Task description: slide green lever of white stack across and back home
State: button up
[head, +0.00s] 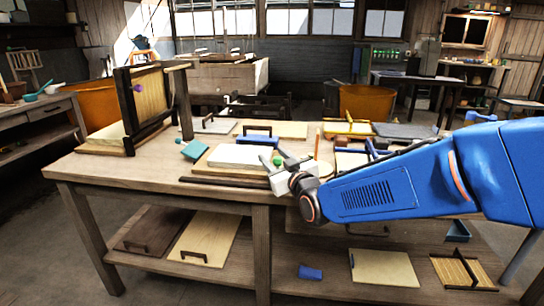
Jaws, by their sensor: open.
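The white stack (238,155) lies flat on a wooden board near the middle of the workbench. A small green lever knob (277,161) shows at its right end. My gripper (276,166), pale with grey fingers, is at that right end of the stack. Its fingers are open and close around or beside the green knob; I cannot tell whether they touch it. My blue arm reaches in from the right and hides the bench behind it. The lever's track is too small to make out.
A dark upright frame (152,97) stands at the bench's left. A teal piece (194,149) lies left of the stack, and a blue block (258,141) sits behind it. Framed moulds (348,128) lie at the back right. The bench's front left (130,174) is clear.

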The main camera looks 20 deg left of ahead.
jog(key=shift+w+a, duration=0.45)
jog(key=shift+a, duration=0.05)
jog(key=shift+c, duration=0.4)
grip_shut()
jog(key=s+a, duration=0.2)
jog(key=a, duration=0.6)
jog(key=s+a, duration=0.2)
jog(key=a, duration=0.7)
jog(key=s+a, duration=0.2)
jog(key=a, duration=0.7)
jog(key=shift+s+a, duration=0.1)
jog(key=shift+s, duration=0.05)
jog(key=shift+s+a, duration=0.2)
jog(key=shift+a, duration=0.45)
jog(key=shift+r, duration=0.1)
jog(key=shift+o, duration=0.4)
grip_release()
jog(key=shift+a, duration=0.15)
jog(key=v, duration=1.7)
jog(key=shift+s, duration=0.2)
